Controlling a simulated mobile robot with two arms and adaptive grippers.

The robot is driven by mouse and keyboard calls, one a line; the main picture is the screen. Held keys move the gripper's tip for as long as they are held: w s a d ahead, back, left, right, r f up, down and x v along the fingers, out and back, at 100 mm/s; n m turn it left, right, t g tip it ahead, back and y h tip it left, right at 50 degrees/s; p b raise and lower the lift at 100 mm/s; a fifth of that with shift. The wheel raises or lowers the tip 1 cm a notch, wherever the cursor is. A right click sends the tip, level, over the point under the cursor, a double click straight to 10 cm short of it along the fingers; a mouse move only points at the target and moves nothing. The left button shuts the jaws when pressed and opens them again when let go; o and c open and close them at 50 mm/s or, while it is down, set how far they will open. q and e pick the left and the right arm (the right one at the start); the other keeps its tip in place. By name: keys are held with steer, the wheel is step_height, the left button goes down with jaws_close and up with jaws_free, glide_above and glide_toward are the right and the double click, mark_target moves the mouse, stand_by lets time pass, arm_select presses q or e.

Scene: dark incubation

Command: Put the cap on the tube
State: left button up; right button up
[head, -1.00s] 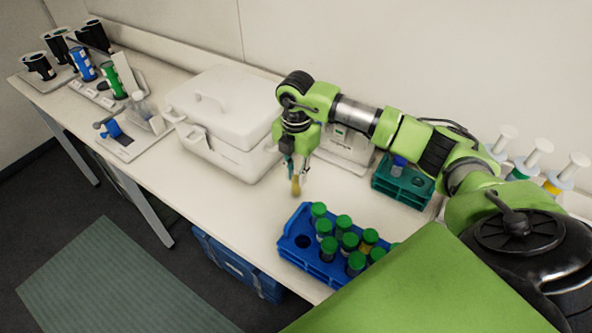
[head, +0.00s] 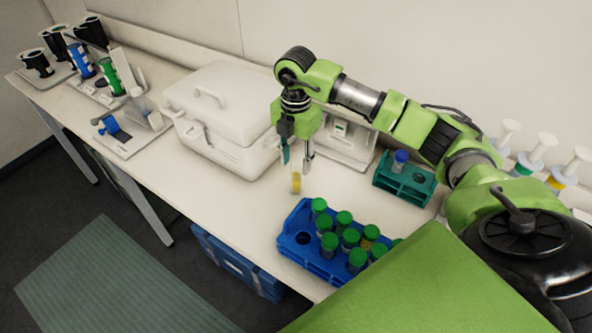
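A clear tube with yellow contents (head: 296,183) hangs upright below my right gripper (head: 297,157), between its fingertips. The gripper looks shut on the tube's upper part, and the tube's top is hidden there. The tube is above the bench, behind the blue rack. A small blue cap-like piece (head: 401,157) sits in the teal rack (head: 411,188), right of the gripper; I cannot tell whether it is a loose cap. My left gripper is not in view.
The blue rack (head: 291,247) holds several green-capped tubes and has an empty hole at its left. A white lidded box (head: 226,120) stands left of the gripper. A white device (head: 349,148) is behind it. Bench between box and blue rack is clear.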

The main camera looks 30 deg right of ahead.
step_height(320, 180, up, 8)
steer(key=shift+r+b, duration=0.2)
steer(key=shift+b, duration=0.95)
